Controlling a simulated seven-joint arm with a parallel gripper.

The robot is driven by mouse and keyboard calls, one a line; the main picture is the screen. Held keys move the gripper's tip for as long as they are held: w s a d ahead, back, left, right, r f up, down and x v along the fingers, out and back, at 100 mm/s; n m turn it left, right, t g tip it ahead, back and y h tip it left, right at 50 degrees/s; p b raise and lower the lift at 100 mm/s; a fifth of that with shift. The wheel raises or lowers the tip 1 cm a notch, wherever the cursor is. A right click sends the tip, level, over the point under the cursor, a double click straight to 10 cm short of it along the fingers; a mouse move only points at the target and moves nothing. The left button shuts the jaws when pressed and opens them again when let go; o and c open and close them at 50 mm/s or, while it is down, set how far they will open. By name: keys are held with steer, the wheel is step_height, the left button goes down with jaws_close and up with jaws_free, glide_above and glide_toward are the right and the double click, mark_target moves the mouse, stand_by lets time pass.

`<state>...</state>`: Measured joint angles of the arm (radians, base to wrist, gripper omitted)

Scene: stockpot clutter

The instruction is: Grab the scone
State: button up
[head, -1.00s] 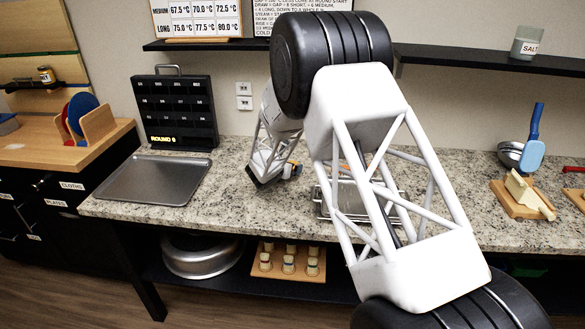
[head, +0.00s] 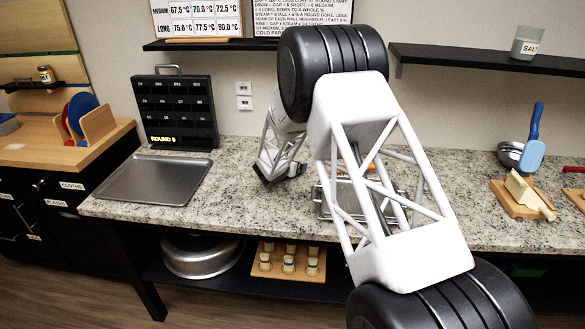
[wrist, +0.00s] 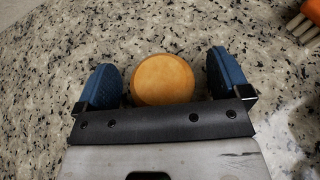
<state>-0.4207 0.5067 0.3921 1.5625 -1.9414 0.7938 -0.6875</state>
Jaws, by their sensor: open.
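The scone, a round golden-brown piece (wrist: 162,80), lies between the two blue finger pads of my gripper (wrist: 165,76) in the wrist view. The gripper is open. There is a narrow gap on the left and a slightly wider one on the right, so neither pad visibly touches it. The gripper's dark front edge borders the scone's lower side. In the head view, my gripper is low over the granite counter right of the metal tray, and the scone cannot be made out there.
An orange-handled brush (wrist: 303,24) lies on the counter at upper right in the wrist view. In the head view, a metal tray (head: 153,181) is left of the gripper. A wire rack (head: 322,203) is right of it, partly behind my arm. A black board (head: 176,112) stands behind.

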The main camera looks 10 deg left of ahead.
steer(key=c, duration=1)
steer(key=shift+r, duration=5)
